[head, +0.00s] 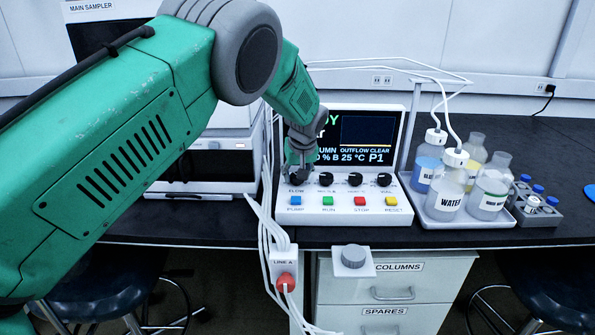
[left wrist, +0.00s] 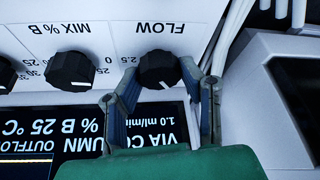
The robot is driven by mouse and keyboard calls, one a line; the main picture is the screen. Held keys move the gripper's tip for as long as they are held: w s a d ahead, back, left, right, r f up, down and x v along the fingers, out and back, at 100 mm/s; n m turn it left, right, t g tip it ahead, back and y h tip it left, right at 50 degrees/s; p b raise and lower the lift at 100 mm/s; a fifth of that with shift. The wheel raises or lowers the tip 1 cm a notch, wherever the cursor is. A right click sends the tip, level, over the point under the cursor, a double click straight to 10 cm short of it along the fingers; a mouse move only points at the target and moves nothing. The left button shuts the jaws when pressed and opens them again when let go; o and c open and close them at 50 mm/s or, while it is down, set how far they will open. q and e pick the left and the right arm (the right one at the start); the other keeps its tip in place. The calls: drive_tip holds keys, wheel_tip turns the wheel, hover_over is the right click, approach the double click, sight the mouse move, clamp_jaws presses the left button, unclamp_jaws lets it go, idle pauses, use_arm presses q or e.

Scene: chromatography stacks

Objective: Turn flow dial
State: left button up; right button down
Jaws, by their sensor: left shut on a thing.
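The black FLOW dial (left wrist: 158,69) is on the white control panel (head: 357,208). In the left wrist view its white mark points down and slightly right in the picture, and a 2.5 is printed beside it. My left gripper (left wrist: 161,74) has one finger on each side of the dial and is shut on it. In the head view the gripper (head: 299,165) comes down over the dial from above and largely hides it. My right gripper is in neither view.
The MIX % B dial (left wrist: 71,71) sits beside FLOW. Coloured buttons, including a green RUN button (head: 328,201), line the panel's front. A tray (head: 470,221) of bottles with tubing stands right. White lines run left of the panel to a LINE A block (head: 283,262).

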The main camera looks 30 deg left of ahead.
use_arm(q)
drive_tip(key=m+p, duration=0.2)
drive_tip(key=m+h+p, duration=0.1)
drive_tip(key=m+p, duration=0.1)
drive_tip(key=shift+r+t+h, duration=0.2)
drive_tip(key=shift+t+h, duration=0.1)
drive_tip(key=shift+t, duration=0.1)
drive_tip(key=m+h+p, duration=0.1)
drive_tip(key=m+p, duration=0.1)
drive_tip(key=m, duration=0.2)
drive_tip(key=shift+a+f, duration=0.1)
drive_tip(key=shift+a, duration=0.05)
drive_tip(key=m+h, duration=0.1)
drive_tip(key=m, duration=0.1)
drive_tip(key=shift+m+p, duration=0.3)
drive_tip(key=shift+p, duration=0.05)
drive_tip(key=shift+f+m+h, duration=0.1)
drive_tip(key=shift+m+h, duration=0.6)
drive_tip(key=shift+m, duration=0.9)
drive_tip(key=o, duration=1.1)
drive_tip(key=shift+w, duration=0.1)
drive_tip(key=shift+o, duration=0.2)
